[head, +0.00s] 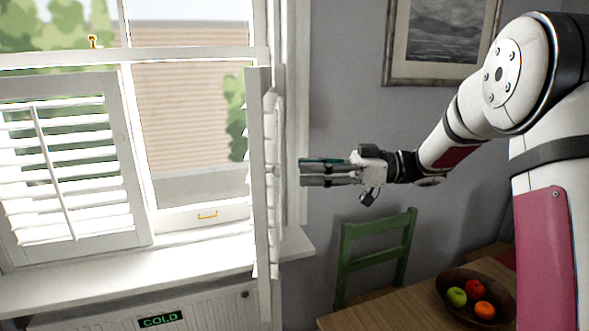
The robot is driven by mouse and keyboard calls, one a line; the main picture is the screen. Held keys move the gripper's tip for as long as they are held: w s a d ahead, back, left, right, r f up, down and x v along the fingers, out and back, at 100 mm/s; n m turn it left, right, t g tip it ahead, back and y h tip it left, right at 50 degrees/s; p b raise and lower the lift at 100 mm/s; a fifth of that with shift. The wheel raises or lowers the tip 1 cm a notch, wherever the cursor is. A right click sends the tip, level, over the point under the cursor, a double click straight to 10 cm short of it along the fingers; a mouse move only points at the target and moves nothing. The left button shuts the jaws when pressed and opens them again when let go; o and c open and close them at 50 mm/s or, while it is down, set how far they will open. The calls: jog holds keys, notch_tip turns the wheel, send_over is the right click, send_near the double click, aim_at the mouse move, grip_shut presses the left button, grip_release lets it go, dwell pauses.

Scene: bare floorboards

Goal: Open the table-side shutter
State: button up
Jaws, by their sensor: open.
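The table-side shutter (260,190) is the right-hand white louvred panel at the window. It stands swung out from the window and shows nearly edge-on. My gripper (305,172) is open and empty, just right of this shutter, with its fingers pointing left toward it. A small gap shows between the fingertips and the shutter. The other shutter (127,165), at the left, is a white louvred panel angled across the lower left of the window.
A white sill (180,268) runs below the window, above a radiator (235,308) with a "COLD" display. A green chair (375,230) and a wooden table (385,318) with a fruit bowl (450,300) stand at lower right. A framed picture (395,75) hangs on the wall.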

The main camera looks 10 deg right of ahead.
jog(key=d, duration=0.7)
jog(key=shift+s+d, duration=0.25)
jog(key=shift+s, duration=0.2)
